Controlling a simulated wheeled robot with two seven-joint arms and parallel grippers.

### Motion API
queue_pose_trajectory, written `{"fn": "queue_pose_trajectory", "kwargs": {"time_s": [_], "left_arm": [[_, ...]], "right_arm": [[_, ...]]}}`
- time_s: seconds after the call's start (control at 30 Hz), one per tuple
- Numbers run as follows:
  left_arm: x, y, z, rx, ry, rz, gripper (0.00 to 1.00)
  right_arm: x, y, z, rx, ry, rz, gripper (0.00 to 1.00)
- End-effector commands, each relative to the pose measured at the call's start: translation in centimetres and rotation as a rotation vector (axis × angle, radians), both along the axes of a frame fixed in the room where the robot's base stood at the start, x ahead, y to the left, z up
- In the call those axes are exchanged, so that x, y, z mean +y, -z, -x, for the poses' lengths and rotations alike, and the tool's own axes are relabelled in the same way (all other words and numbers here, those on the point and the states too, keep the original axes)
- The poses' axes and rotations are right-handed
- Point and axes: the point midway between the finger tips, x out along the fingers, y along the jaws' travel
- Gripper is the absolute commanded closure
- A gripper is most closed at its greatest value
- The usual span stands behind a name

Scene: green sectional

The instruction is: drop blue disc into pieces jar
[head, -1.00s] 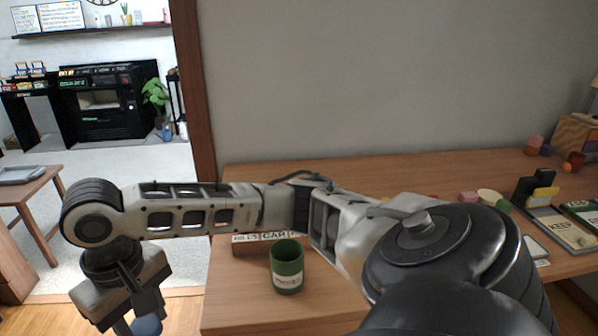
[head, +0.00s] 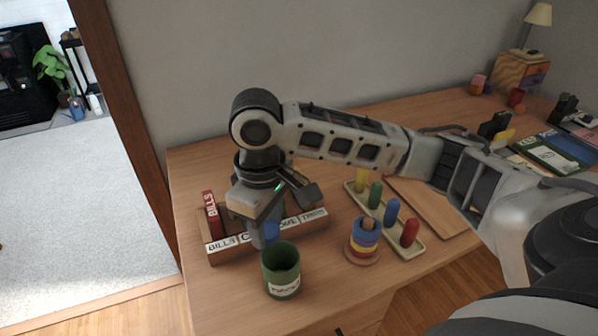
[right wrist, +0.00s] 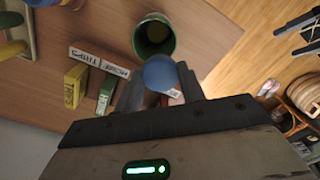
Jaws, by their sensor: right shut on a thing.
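My right gripper (head: 265,240) points down just behind the pieces jar and is shut on the blue disc (head: 272,230). The disc also shows between the fingertips in the right wrist view (right wrist: 160,73). The pieces jar (head: 282,284) is a green open-topped cup with a white label, upright near the table's front edge. In the right wrist view the jar's open mouth (right wrist: 154,38) lies just beyond the disc. The disc appears beside the jar's mouth; its exact height over the rim is hard to tell. My left gripper is not in view.
A wooden sorter with labelled slots (head: 225,254) stands right behind the jar, close to my gripper. A ring stacker (head: 364,250) stands to the jar's right, with a board of coloured pegs (head: 413,252) beyond it.

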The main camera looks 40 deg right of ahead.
Motion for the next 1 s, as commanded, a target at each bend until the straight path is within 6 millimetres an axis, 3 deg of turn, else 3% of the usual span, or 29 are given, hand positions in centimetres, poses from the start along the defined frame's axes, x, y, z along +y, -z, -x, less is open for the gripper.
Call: {"fn": "queue_pose_trajectory", "kwargs": {"time_s": [0.03,0.1,0.3,0.43,0.6,0.77,1.0], "left_arm": [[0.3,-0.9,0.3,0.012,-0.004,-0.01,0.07],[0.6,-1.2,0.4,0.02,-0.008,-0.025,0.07],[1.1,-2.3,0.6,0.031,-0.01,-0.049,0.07],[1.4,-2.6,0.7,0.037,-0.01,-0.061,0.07],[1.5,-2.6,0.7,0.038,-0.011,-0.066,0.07],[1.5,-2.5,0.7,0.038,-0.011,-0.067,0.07],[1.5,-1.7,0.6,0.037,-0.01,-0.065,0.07]], "right_arm": [[-0.5,-1.8,0.2,0.001,-0.124,0.002,0.82],[-1.1,-2.8,0.4,0.001,-0.324,0.0,0.82],[-2.5,-5.0,1.0,0.0,-0.83,0.0,0.82],[-3.0,-5.8,1.2,-0.001,-1.048,0.0,0.82],[-3.3,-6.0,1.4,-0.002,-1.177,-0.001,0.82],[-3.3,-5.2,1.4,0.0,-1.192,-0.001,0.82],[-3.3,-2.4,1.4,-0.001,-1.19,-0.001,0.82]]}}
